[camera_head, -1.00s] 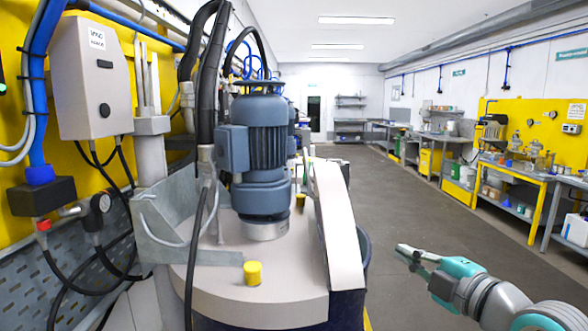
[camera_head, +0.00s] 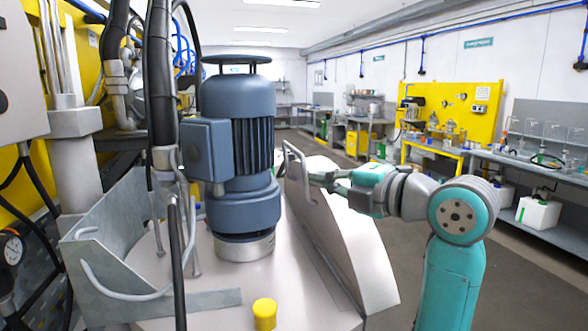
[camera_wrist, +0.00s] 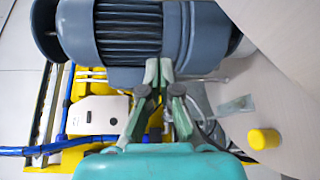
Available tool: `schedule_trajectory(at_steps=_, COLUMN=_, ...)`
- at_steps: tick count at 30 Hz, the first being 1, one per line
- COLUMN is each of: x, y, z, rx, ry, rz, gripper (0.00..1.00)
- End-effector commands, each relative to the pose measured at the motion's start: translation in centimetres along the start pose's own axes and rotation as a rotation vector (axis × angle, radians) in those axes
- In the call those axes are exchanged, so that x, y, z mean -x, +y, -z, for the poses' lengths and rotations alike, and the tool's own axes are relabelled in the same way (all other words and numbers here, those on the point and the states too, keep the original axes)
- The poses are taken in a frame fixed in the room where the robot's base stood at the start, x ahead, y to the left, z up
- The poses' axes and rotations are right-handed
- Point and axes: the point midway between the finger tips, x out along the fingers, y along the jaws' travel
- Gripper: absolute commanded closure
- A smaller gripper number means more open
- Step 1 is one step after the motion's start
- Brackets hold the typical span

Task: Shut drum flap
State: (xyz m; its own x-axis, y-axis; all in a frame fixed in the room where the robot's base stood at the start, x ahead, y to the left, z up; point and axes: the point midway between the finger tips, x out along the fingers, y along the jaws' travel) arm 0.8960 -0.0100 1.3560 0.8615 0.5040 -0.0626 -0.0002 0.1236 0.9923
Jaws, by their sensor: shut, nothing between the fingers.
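The drum flap (camera_head: 350,240) is a pale curved panel. It stands raised and steeply tilted along the right side of the drum's pale lid (camera_head: 215,290). A grey bar handle (camera_head: 296,168) sits at its far upper end. My gripper (camera_head: 312,180) reaches in from the right at the flap's upper edge, close to the handle. I cannot tell whether it touches the flap or handle. In the wrist view my gripper (camera_wrist: 160,68) has its fingertips together and empty, in front of the blue-grey motor (camera_wrist: 130,35). The motor (camera_head: 238,150) stands on the lid, left of the flap.
A yellow cap (camera_head: 265,313) stands on the lid's near part. A grey metal bracket (camera_head: 120,255) and black hoses (camera_head: 161,100) crowd the left. Yellow and grey workbenches (camera_head: 432,150) line the right wall. The grey floor (camera_head: 400,235) between is open.

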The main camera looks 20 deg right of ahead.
Motion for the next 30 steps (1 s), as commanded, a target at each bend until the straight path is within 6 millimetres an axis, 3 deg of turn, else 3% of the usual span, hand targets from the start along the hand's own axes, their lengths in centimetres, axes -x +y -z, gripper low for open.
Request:
schedule_trajectory(at_steps=18, x=-9.8, y=0.0, z=0.1, rx=-0.002, ry=0.003, rz=0.001, gripper=1.0)
schedule_trajectory(at_steps=24, x=-8.7, y=0.0, z=-2.6, rx=-0.002, ry=-0.003, rz=-0.001, gripper=1.0)
schedule_trajectory(at_steps=30, x=-8.3, y=0.0, z=-3.7, rx=-0.001, ry=-0.001, rz=0.0, gripper=1.0)
